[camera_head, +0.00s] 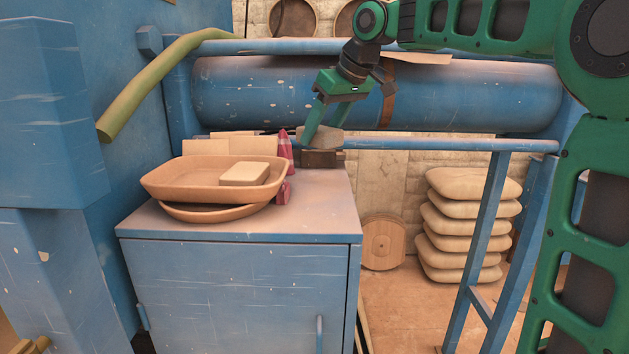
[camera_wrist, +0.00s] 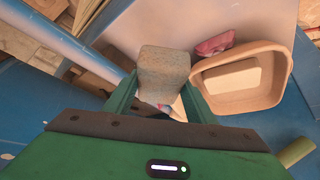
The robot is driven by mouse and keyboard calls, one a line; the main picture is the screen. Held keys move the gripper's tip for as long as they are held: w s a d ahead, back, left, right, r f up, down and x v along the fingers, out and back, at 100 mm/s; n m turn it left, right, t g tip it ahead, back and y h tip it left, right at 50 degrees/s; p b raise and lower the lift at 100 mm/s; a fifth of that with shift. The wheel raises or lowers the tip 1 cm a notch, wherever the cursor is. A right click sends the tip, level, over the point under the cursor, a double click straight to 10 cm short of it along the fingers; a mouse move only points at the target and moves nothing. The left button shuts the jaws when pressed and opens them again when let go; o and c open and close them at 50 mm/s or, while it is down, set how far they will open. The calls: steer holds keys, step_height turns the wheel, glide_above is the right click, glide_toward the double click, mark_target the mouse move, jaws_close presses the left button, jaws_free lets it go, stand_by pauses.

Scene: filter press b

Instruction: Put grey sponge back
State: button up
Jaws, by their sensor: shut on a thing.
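The grey sponge (camera_head: 325,138) is held in my gripper (camera_head: 314,128) above the back right of the blue cabinet top. In the wrist view the speckled grey sponge (camera_wrist: 165,72) is between the two green fingers of my gripper (camera_wrist: 160,92), which are shut on it. A small brown block (camera_head: 321,158) is directly under the sponge in the head view; I cannot tell if they touch. A shallow orange-tan tray (camera_head: 158,184) stands at the cabinet's left with a pale cream block (camera_head: 245,174) in it. The tray also shows in the wrist view (camera_wrist: 279,92).
The blue cabinet (camera_head: 235,290) has clear top space at front right. A pink-red object (camera_head: 285,150) stands behind the tray. A big blue cylinder (camera_head: 470,95) and a horizontal blue rail (camera_head: 450,145) are behind and right. Stacked sacks (camera_head: 470,225) sit on the floor.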

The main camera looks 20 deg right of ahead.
step_height(320, 180, down, 6)
steer(key=shift+w+r, duration=0.15)
steer(key=shift+r, duration=0.05)
steer(key=shift+f, duration=2.15)
steer(key=o, duration=1)
steer(key=shift+f, duration=0.1)
